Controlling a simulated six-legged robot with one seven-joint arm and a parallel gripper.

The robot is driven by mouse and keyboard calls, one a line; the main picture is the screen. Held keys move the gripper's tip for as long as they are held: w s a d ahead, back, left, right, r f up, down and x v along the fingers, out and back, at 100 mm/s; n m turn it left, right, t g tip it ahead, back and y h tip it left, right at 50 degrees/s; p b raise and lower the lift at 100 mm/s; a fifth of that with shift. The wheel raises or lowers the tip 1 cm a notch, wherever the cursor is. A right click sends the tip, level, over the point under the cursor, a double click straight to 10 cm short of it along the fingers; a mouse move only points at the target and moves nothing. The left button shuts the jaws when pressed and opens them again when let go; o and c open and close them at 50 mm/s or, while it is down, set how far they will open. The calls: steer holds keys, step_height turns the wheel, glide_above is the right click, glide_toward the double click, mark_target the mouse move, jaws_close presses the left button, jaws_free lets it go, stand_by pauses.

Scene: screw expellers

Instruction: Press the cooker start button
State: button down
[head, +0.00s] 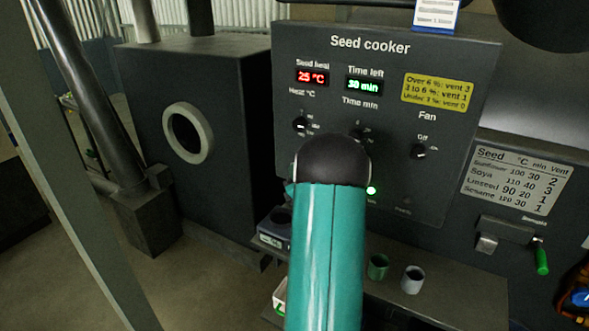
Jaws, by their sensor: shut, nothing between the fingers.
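The seed cooker panel (460,60) is dark grey and stands upright ahead of me. A small green glowing round spot (371,190) sits low on the panel, just right of my teal arm; its label is too small to read. A dim dark spot with a faint label (404,210) is to its right. I cannot tell which is the start button. The displays show 25 °C (312,78) and 30 min (364,85). My arm, teal with a black rounded joint, covers part of the lower panel. My gripper is not visible.
Heat (300,125), time (357,133) and fan (418,152) knobs are on the panel. A seed table sign (515,178) and a green-handled lever (541,258) are at right. A green cup (378,266) and a grey cup (412,279) stand on the ledge below.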

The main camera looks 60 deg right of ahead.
stand_by(0.3)
steer(key=shift+s+a, duration=0.15)
steer(key=shift+a, duration=0.65)
steer(key=shift+s+a, duration=0.2)
steer(key=shift+a, duration=2.35)
steer(key=shift+w, duration=0.1)
